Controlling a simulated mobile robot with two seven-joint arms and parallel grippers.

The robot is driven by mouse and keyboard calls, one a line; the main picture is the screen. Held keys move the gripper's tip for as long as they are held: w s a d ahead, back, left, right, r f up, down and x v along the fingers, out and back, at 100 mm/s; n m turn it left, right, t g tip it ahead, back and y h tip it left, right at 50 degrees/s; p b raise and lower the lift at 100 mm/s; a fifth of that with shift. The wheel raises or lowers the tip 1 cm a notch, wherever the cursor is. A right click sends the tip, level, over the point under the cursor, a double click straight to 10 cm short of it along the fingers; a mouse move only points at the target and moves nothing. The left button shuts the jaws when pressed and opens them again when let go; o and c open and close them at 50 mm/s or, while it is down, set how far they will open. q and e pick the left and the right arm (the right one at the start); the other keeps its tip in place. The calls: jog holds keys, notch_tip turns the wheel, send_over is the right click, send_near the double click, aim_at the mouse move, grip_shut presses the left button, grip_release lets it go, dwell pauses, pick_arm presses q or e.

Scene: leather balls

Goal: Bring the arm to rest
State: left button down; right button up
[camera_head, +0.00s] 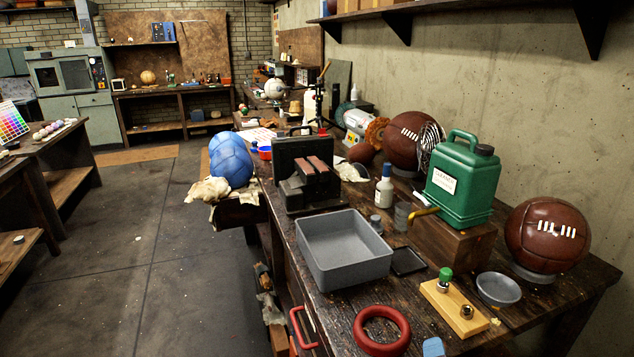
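Neither of my grippers and neither of my arms shows in the head view. A dark wooden workbench (336,312) runs along the concrete wall on the right. A brown leather ball with white lacing (546,236) rests on a ring stand at the right end. Another brown leather ball (405,140) sits farther back, beside a coil of wire. An empty grey tray (343,284) lies near the front edge.
A green canister (461,180) stands on a wooden block. A red ring (382,331), a small grey bowl (498,289) and a wooden board with a green knob (454,308) lie at the front. Blue balls (231,164) sit left of the bench. The floor (130,260) on the left is open.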

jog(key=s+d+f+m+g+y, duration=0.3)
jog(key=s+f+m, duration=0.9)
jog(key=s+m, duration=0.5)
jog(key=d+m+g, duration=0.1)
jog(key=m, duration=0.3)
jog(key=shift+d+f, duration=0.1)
